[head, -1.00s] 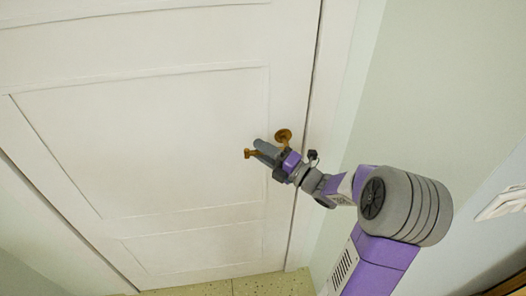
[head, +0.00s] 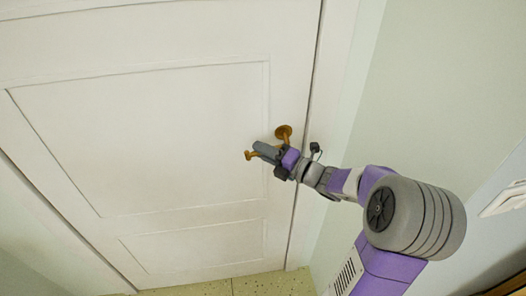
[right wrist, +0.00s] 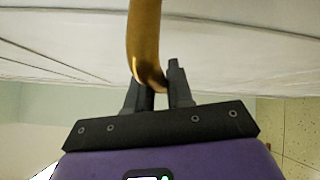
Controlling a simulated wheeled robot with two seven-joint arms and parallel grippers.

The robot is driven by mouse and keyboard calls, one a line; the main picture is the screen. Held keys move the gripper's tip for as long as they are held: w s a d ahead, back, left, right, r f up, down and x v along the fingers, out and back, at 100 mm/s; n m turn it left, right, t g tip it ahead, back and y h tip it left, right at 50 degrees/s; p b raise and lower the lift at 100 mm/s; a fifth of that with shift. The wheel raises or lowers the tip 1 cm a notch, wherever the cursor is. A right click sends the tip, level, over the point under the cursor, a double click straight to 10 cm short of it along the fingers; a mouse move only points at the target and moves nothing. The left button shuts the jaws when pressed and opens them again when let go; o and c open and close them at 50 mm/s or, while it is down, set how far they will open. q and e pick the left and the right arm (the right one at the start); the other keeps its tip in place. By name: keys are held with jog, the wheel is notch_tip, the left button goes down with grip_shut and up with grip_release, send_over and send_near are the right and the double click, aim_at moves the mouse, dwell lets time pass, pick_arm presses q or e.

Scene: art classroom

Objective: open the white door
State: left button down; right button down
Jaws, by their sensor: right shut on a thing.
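The white door (head: 150,140) fills most of the head view and appears closed, its right edge lying along the frame. A brass lever handle (head: 283,133) sits near that edge, with its free end pointing left. My right gripper (head: 264,149) is at the lever and shut on it. In the right wrist view the brass handle (right wrist: 144,40) comes down from the top and its curved end passes between the fingers of my right gripper (right wrist: 163,88). Part of the lever is hidden behind the gripper in the head view. My left gripper is not in view.
The white door frame (head: 335,90) and a pale green wall (head: 440,90) stand to the right of the door. A white wall plate (head: 505,201) is at the far right. Speckled floor (head: 235,286) shows along the door's bottom edge.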

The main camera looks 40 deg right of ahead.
jog(key=shift+s+d+f+n+g+h, duration=0.1)
jog(key=shift+d+f+n+g+h, duration=0.1)
jog(key=shift+f+n+g, duration=0.3)
jog(key=shift+s+d+f+n+g+h, duration=0.1)
jog(key=shift+f+n+g+h, duration=0.1)
jog(key=shift+f+n+g, duration=0.25)
jog(key=shift+s+d+f+n+g+h, duration=0.15)
jog(key=shift+d+f+n+g+h, duration=0.15)
jog(key=shift+f+n+g+h, duration=0.3)
jog(key=shift+g, duration=0.25)
